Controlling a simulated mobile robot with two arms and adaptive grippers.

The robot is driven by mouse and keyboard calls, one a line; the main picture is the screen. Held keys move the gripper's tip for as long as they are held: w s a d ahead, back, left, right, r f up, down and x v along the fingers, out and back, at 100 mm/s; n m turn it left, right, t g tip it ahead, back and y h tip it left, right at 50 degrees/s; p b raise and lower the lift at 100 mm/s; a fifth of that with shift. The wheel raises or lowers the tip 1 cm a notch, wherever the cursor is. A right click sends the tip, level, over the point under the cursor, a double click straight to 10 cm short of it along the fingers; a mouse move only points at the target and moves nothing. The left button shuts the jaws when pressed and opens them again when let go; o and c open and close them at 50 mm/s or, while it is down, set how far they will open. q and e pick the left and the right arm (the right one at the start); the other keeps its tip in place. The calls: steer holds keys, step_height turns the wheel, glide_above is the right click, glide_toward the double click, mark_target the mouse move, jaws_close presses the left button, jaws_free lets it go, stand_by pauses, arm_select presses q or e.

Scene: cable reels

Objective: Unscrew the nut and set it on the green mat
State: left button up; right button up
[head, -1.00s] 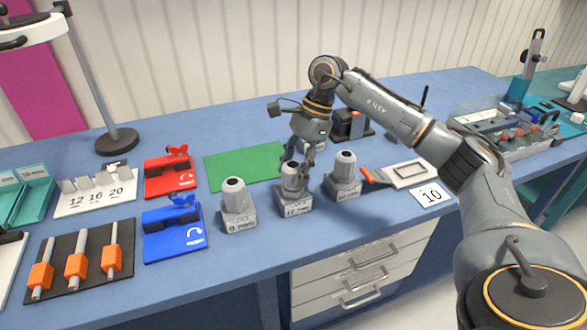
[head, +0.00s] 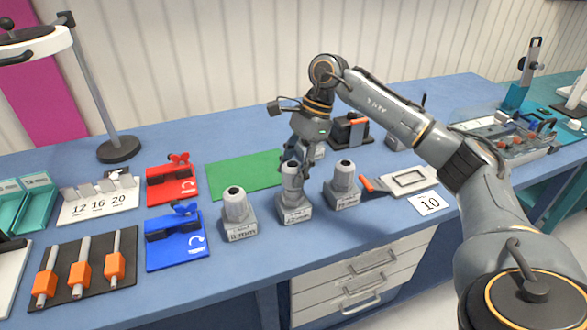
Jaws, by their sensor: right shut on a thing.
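Three grey cable glands with domed nuts stand on labelled blocks: a left one (head: 236,205), a middle one (head: 293,190) and a right one (head: 343,183). My right gripper (head: 298,168) comes down from above and behind onto the middle gland. Its fingers are shut on the domed nut (head: 291,173) at the top of that gland, which appears upright and seated on its block. The fingers partly hide the nut. The green mat (head: 243,174) lies flat and empty, behind and left of the middle gland. My left gripper is not in view.
A red tool holder (head: 172,182) and a blue one (head: 176,240) stand left of the glands. A black board (head: 80,272) bears orange pieces on rods. A grey tray (head: 411,180) and a card marked 10 (head: 430,204) lie to the right. A lamp base (head: 119,150) stands at the back left.

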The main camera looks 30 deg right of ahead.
mark_target(288, 166)
steer(key=shift+r+p, duration=1.4)
steer(key=shift+r, duration=0.9)
steer(key=shift+f, duration=0.1)
